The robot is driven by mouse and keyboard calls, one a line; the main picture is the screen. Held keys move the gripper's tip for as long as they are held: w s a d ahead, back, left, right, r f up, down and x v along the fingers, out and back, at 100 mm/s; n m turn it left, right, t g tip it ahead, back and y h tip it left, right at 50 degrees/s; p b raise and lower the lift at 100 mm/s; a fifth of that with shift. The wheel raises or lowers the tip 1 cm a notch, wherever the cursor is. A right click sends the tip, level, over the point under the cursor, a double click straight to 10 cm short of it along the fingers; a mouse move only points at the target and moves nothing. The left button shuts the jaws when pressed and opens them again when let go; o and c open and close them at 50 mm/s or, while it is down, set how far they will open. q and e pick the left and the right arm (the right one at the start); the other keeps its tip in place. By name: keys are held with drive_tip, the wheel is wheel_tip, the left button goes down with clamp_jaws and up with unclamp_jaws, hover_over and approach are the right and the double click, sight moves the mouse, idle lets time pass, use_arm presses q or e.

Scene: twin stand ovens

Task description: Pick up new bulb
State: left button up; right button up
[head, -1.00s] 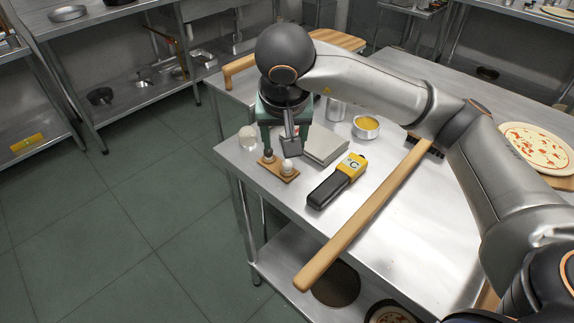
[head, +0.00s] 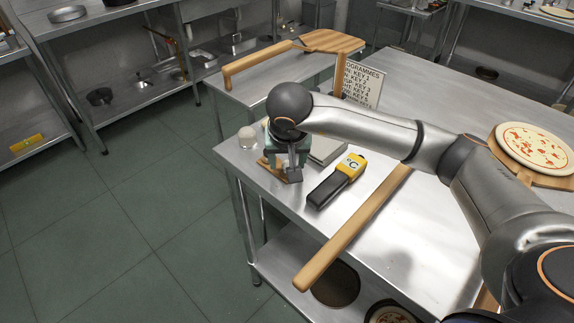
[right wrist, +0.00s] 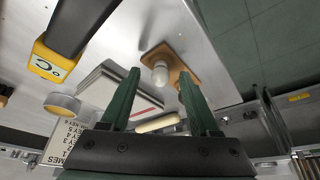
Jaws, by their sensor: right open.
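A white bulb (right wrist: 160,73) stands in a small wooden holder (right wrist: 172,57) near the table's corner. The holder's edge also shows in the head view (head: 264,165), where my right gripper hides the bulb. My right gripper (head: 284,172) is just above the holder, pointing down. In the right wrist view its two green fingers (right wrist: 160,84) are open and apart, and the bulb appears between their tips. I cannot tell how far below the tips it is. The holder's other end is partly hidden by a finger. My left gripper is not in view.
A yellow and black meter (head: 338,181) lies beside the holder. A flat grey box (head: 326,151), a pale dome (head: 247,137) and a yellow-filled cup (right wrist: 62,104) are close by. A long wooden handle (head: 350,232) crosses the table (head: 420,235). Open floor lies left.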

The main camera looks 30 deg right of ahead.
drive_tip(key=shift+c, duration=0.3)
clamp_jaws()
